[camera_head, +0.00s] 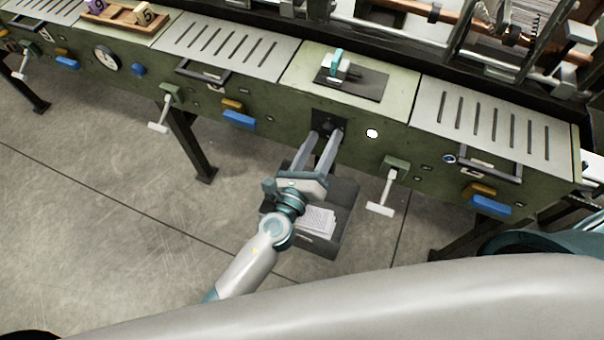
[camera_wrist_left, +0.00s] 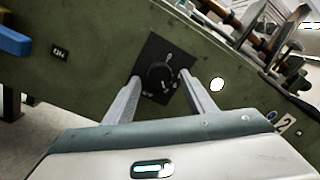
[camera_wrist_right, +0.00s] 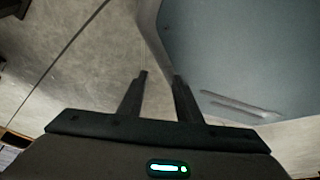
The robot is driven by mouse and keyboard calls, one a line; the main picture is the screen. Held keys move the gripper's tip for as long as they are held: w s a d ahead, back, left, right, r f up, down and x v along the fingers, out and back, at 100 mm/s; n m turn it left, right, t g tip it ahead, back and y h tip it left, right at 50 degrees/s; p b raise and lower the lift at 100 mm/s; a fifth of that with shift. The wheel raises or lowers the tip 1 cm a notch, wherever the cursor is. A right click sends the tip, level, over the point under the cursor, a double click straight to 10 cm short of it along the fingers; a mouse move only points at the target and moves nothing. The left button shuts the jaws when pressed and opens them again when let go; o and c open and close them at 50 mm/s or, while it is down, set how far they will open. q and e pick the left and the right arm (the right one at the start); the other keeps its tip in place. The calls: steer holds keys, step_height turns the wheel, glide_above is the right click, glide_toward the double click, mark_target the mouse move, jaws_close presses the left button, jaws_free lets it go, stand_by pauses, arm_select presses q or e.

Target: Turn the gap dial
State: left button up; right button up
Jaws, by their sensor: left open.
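The gap dial (camera_wrist_left: 160,77) is a round black knob on a square black plate on the green machine front. In the head view the dial's plate (camera_head: 328,118) shows just beyond my left fingertips. My left gripper (camera_head: 325,136) is open, its two fingers pointing at the dial. In the left wrist view my left gripper (camera_wrist_left: 166,86) has one finger on each side of the knob; whether they touch it I cannot tell. My right gripper (camera_wrist_right: 160,76) shows in the right wrist view with its fingers apart and nothing between them, over the floor.
A dark open tray (camera_head: 338,235) with papers (camera_head: 318,222) is below my left gripper. White-handled levers (camera_head: 388,190) and blue blocks (camera_head: 240,119) stick out from the machine front. A white round spot (camera_head: 372,133) is right of the dial. Slotted metal plates (camera_head: 495,125) cover parts of the top.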

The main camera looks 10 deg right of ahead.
arm_select(q)
steer(key=shift+s+a+f, duration=0.15)
steer(key=shift+s+a, duration=0.15)
steer(key=shift+s, duration=0.1)
steer(key=b+v, duration=0.4)
steer(key=v, duration=1.1)
steer(key=shift+s+a, duration=0.25)
steer(key=shift+s, duration=0.15)
arm_select(e)
steer(key=w+a+r+t, duration=0.1)
steer(key=w+a+r, duration=0.1)
steer(key=w, duration=0.4)
steer(key=w+a+r+t+y, duration=0.1)
steer(key=w+a+r+t, duration=0.1)
steer(key=w, duration=0.5)
steer(key=shift+w+a+t, duration=0.15)
steer(key=shift+a+t, duration=0.15)
steer(key=shift+a, duration=0.05)
